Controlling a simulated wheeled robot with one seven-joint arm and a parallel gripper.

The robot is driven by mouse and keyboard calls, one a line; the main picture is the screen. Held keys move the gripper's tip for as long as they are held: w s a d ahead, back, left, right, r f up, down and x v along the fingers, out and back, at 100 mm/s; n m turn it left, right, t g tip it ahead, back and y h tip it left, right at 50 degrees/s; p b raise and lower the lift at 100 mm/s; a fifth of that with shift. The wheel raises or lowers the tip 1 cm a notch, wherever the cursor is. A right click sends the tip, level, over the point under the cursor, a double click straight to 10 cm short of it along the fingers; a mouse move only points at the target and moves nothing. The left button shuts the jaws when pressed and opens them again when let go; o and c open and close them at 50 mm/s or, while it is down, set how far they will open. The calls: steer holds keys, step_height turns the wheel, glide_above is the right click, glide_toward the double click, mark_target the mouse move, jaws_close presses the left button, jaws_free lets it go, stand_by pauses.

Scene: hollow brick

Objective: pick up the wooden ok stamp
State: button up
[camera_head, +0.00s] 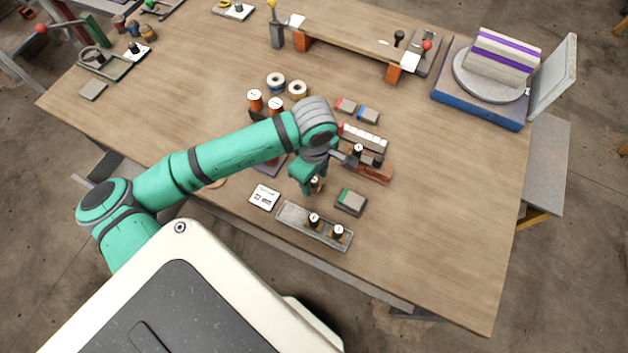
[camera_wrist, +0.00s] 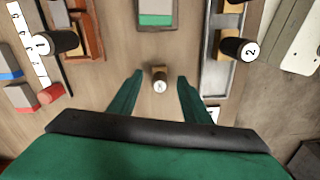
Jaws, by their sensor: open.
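A small wooden stamp with a black collar and a white round top (camera_wrist: 159,80) stands on the table; the mark on its top is too small to read for sure. My gripper (camera_wrist: 160,84) is open above the table. Its two green fingers reach out on either side of the stamp, with a gap on both sides. In the head view the stamp (camera_head: 317,184) is partly hidden by my gripper (camera_head: 306,180). A hollow reddish brick (camera_head: 373,173) holds a stamp marked 1 (camera_wrist: 41,43). A grey tray (camera_wrist: 211,75) holds a stamp marked 2 (camera_wrist: 248,50).
A green-and-grey pad (camera_head: 350,201) lies right of the gripper. A white card (camera_head: 264,197) lies to its left. Red and blue pads (camera_head: 346,105) and thread-like spools (camera_head: 276,82) sit farther back.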

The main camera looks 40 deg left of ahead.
steer(key=shift+f, duration=0.2)
jaws_close()
